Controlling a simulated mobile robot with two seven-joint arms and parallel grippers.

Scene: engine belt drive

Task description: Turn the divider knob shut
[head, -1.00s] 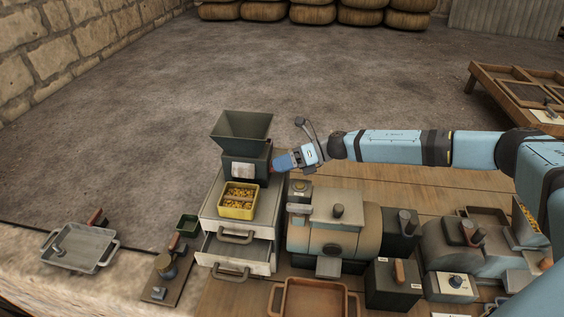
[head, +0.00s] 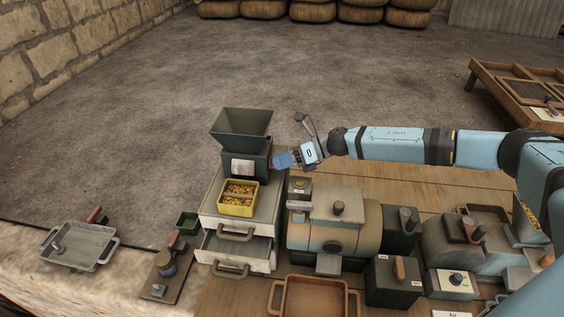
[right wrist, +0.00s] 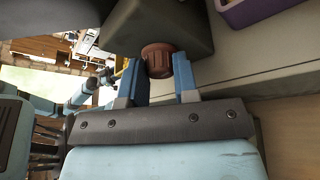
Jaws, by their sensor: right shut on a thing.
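The divider knob (right wrist: 157,60) is reddish-brown and ribbed. It sits on the side of a dark housing (right wrist: 180,22) in the right wrist view. In the head view the housing (head: 262,158) carries a dark square hopper (head: 241,130), and the knob is hidden behind my fingers. My right gripper (head: 277,161) reaches the housing's right side from the right. In the right wrist view my right gripper (right wrist: 160,72) has its two blue fingers on either side of the knob, shut on it. How far the knob is turned cannot be told. My left gripper is not in view.
A yellow two-compartment tray (head: 226,211) of yellow bits stands in front of the housing on a drawer cabinet (head: 208,213). One drawer is pulled out. A tan machine (head: 352,238) stands close on the right. A metal pan (head: 83,250) is at far left.

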